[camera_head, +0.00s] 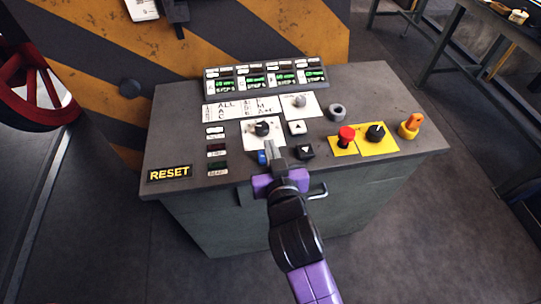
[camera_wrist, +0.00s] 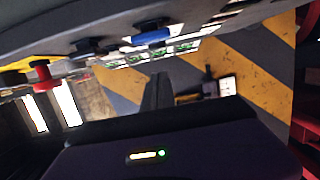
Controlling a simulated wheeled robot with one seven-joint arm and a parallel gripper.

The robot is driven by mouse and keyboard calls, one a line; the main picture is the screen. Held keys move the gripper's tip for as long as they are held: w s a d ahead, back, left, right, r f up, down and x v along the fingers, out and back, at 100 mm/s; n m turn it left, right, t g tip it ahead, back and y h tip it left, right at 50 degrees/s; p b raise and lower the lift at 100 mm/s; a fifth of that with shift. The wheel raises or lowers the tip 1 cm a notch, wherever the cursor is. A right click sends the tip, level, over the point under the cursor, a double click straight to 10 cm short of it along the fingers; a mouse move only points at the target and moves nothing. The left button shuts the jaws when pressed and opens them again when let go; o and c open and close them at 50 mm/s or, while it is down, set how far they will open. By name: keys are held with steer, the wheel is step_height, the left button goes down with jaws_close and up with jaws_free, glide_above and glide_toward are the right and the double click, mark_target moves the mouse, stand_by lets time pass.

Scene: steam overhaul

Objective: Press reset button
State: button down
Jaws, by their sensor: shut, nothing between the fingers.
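A black plate with yellow RESET lettering (camera_head: 169,173) lies at the front left corner of the grey console top (camera_head: 350,92). No button shows on that plate. A blue button (camera_head: 262,158) sits near the console's front edge, right of the plate; it also shows at the top of the wrist view (camera_wrist: 151,36). I cannot tell which button the lettering names. My gripper (camera_head: 270,146) is shut and empty, just right of the blue button in the head view. Whether it touches anything is unclear. Its dark fingers (camera_wrist: 158,90) show below the blue button in the wrist view.
Right of my gripper are a black arrow button (camera_head: 305,151), a red button (camera_head: 346,136), a black knob (camera_head: 376,132) and an orange-handled switch (camera_head: 411,125). Another black knob (camera_head: 262,128) lies beyond the blue button. A red wheel (camera_head: 35,85) is at far left.

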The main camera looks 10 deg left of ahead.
steer(key=shift+w+f, duration=0.1)
steer(key=shift+f, duration=1.95)
